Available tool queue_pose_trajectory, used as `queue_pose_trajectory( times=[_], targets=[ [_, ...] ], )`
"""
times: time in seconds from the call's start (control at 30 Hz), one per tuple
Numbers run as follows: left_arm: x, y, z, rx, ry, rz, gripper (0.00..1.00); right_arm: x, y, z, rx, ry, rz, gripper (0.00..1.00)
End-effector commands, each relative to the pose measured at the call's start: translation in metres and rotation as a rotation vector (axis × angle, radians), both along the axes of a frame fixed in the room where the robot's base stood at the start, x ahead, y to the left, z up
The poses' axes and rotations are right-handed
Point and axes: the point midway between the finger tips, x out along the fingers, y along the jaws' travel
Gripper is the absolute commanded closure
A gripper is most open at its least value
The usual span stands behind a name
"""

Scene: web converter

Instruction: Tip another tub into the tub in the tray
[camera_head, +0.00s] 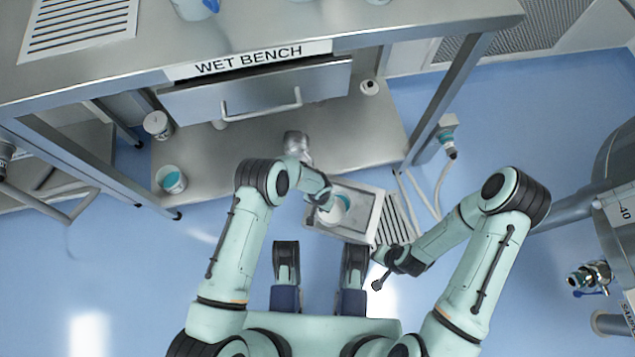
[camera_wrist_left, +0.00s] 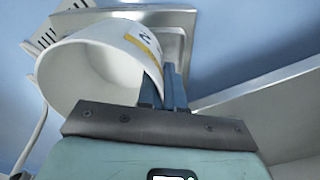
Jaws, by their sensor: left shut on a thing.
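A white tub (camera_wrist_left: 98,75) with a yellow-edged label fills the left of the left wrist view. It is tilted, and the part of its inside that shows is white and bare. My left gripper (camera_wrist_left: 165,88) is shut on its wall. In the head view, this gripper (camera_head: 314,208) is over the grey metal tray (camera_head: 358,236), with white tub surface (camera_head: 334,210) beside it. Whether a second tub stands in the tray beneath is hidden. My right gripper (camera_head: 379,284) is low, right of the tray's near edge, apart from it; its jaws are too small to read.
A tub with teal contents (camera_head: 172,181) and a lidded white tub (camera_head: 157,125) stand on the bench's lower shelf (camera_head: 240,165). A metal vessel (camera_head: 296,146) is behind the tray. A slotted plate (camera_head: 394,218) is right of it. The bench drawer (camera_head: 258,90) is above.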

Motion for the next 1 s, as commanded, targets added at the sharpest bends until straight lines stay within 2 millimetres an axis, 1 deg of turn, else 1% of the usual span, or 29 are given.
queue_pose_trajectory(
  times=[0.3, 0.37, 0.6, 0.67, 1.0],
  targets=[
    [0.0, 0.0, 0.003, 0.0, -0.001, 0.0, 1.0, -0.001, 0.0, 0.002, 0.0, 0.0, 0.0, 0.69],
    [0.0, 0.0, 0.006, 0.0, -0.001, 0.0, 1.0, -0.001, 0.0, 0.004, 0.0, 0.0, 0.0, 0.69],
    [0.001, 0.0, 0.028, 0.0, -0.002, 0.001, 1.0, -0.001, 0.0, 0.018, 0.0, -0.005, 0.0, 0.69],
    [0.0, 0.0, 0.031, 0.0, -0.001, 0.001, 1.0, -0.001, 0.0, 0.019, 0.0, -0.005, 0.0, 0.69],
    [0.0, 0.0, 0.03, 0.001, 0.0, 0.001, 1.0, -0.001, 0.0, 0.018, 0.0, -0.005, 0.0, 0.69]
  ],
)
